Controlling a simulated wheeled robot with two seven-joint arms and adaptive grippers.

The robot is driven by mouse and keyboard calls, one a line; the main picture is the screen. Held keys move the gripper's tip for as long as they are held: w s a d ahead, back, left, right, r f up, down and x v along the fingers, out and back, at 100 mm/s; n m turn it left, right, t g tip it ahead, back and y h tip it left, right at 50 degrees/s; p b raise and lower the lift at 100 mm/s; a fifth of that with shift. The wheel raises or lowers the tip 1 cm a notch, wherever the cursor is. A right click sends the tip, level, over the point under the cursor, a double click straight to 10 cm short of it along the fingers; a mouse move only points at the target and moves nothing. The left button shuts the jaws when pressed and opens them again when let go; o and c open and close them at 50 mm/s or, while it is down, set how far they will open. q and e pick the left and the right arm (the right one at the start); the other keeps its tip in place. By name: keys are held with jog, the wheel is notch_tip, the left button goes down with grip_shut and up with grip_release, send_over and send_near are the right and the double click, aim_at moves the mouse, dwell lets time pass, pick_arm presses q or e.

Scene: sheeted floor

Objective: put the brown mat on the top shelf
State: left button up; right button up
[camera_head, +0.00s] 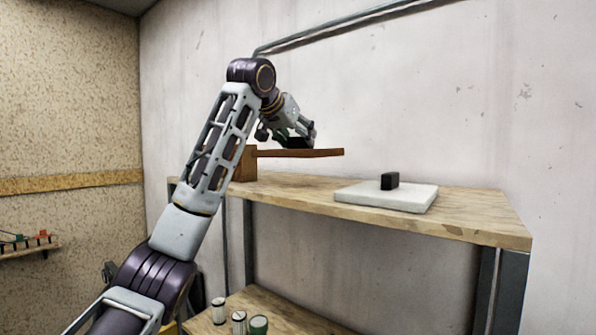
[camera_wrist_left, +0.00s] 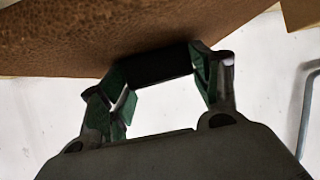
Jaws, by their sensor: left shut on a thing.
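The brown mat (camera_head: 318,153) is level and seen nearly edge-on in the head view, above the left part of the top shelf (camera_head: 470,220), with a gap visible beneath it. In the left wrist view its brown speckled surface (camera_wrist_left: 90,35) fills the top. My left gripper (camera_head: 299,141) is shut on the mat's black handle (camera_wrist_left: 152,66), its green-padded fingers on either side. The mat's left end is partly hidden by my arm and a brown block. My right gripper is not in view.
A brown block (camera_head: 246,166) stands at the left, behind my arm. Several jars (camera_head: 259,325) stand on the lower shelf. Bare wood lies left of the white mat.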

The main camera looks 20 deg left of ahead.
aim_at(283, 153)
pick_arm(q)
jog(key=shift+f, duration=2.05)
jog(key=shift+f+p, duration=0.45)
jog(key=shift+f, duration=1.6)
jog(key=o, duration=1.1)
jog(key=shift+s, duration=0.15)
jog(key=b+v, duration=0.3)
jog(key=v, duration=0.7)
jog(key=shift+s, duration=0.1)
jog(key=shift+b+v, duration=0.3)
jog(key=shift+v, duration=0.6)
